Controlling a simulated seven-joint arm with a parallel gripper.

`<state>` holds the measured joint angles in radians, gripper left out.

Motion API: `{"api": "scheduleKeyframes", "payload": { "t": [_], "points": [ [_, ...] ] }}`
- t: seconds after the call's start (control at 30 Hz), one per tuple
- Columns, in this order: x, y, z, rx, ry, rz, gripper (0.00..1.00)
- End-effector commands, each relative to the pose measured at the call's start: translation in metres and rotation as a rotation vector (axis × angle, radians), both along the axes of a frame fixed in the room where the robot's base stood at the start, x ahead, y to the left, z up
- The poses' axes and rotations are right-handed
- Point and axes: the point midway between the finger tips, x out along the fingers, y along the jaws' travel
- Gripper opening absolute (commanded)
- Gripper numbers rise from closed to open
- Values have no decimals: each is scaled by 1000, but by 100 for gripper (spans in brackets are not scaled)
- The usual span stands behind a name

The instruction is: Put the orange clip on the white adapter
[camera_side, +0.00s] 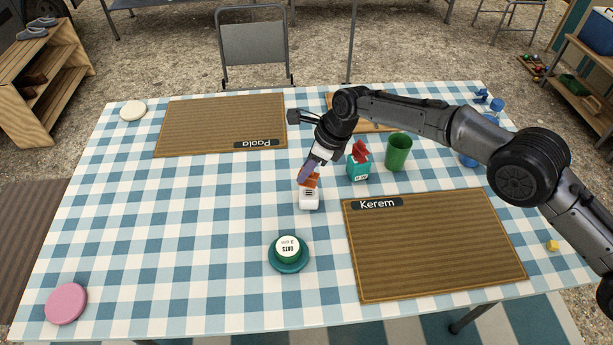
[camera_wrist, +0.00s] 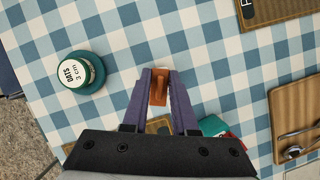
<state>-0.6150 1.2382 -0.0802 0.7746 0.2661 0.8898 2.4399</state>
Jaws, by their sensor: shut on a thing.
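The orange clip (camera_side: 312,181) is between the purple fingers of my gripper (camera_side: 307,176), near the middle of the checked table. In the wrist view the clip (camera_wrist: 158,86) sits between the two fingertips (camera_wrist: 158,80), which are shut on it. The white adapter (camera_side: 309,199) stands on the cloth right by the clip, with dark markings on its front. In the side view the clip overlaps the adapter's top rear edge; I cannot tell whether they touch. I cannot make out the adapter in the wrist view.
A green jar marked OATS (camera_side: 288,249) stands on a teal saucer (camera_side: 289,269) in front. A teal box with a red top (camera_side: 358,167) and a green cup (camera_side: 398,152) stand close right. The Kerem mat (camera_side: 435,245) lies front right, the Paola mat (camera_side: 215,122) back left.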

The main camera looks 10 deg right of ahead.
Motion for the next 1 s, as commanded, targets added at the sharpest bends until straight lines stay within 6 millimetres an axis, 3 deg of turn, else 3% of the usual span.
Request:
{"api": "scheduleKeyframes", "payload": {
  "t": [0.2, 0.57, 0.6, 0.73, 1.0],
  "points": [
    [0, 0, -29, -1, 1, -1, 0],
    [0, 0, -33, -1, 0, 0, 0],
    [0, 0, -33, 0, 0, 0, 30],
    [0, 0, -33, -1, 0, 0, 53],
    [0, 0, -33, -1, 0, 0, 56]
  ]
}}
